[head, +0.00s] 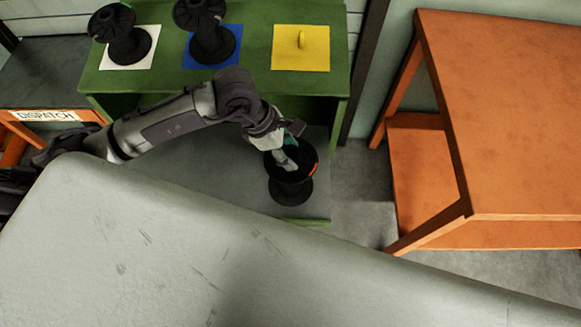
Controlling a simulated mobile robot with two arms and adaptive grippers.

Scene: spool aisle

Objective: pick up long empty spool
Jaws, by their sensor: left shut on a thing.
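My left gripper (285,150) reaches in from the left and is shut on a black spool (291,186), at its upper flange. The spool is upright or nearly so, with a small orange mark on its upper flange. It is over the grey lower shelf (215,182) of the green stand (172,20); I cannot tell whether its base touches the shelf. The gripper hides part of the spool's top. Two more black spools stand on the stand's top, one (123,42) on a white square and one (208,40) on a blue square. My right gripper is not in view.
A yellow square (300,62) with a small yellow upright piece is on the stand's top right. An orange table (500,110) stands at the right, with grey floor (360,190) between. A grey-topped table (45,75) with a DISPATCH label is at the left.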

